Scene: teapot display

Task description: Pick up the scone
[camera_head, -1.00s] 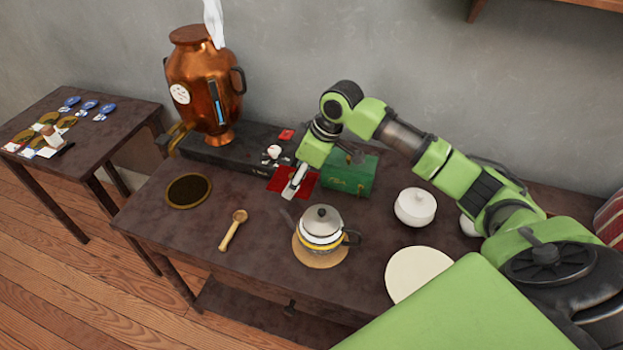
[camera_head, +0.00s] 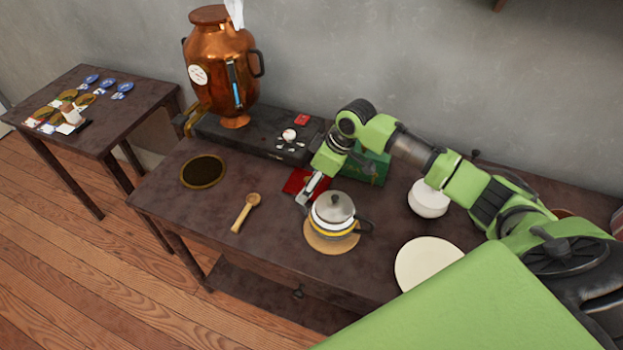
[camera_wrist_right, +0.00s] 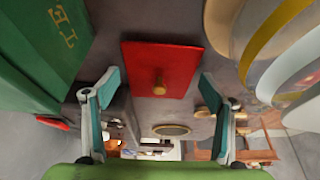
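No scone can be made out for certain. A flat red square (camera_head: 299,181) lies on the dark table beside the teapot. My right gripper (camera_head: 309,190) is at the red square in the head view. In the wrist view its two fingers (camera_wrist_right: 160,80) are spread apart with nothing held between them. Whether they touch the square is unclear. My left gripper is not in view.
A teapot (camera_head: 334,212) on a round mat stands close to my right gripper. A green box (camera_head: 376,168) is partly behind my arm. A wooden scoop (camera_head: 245,212), white plate (camera_head: 428,265), lidded white pot (camera_head: 428,200) and copper urn (camera_head: 222,75) stand around. The table's front left is clear.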

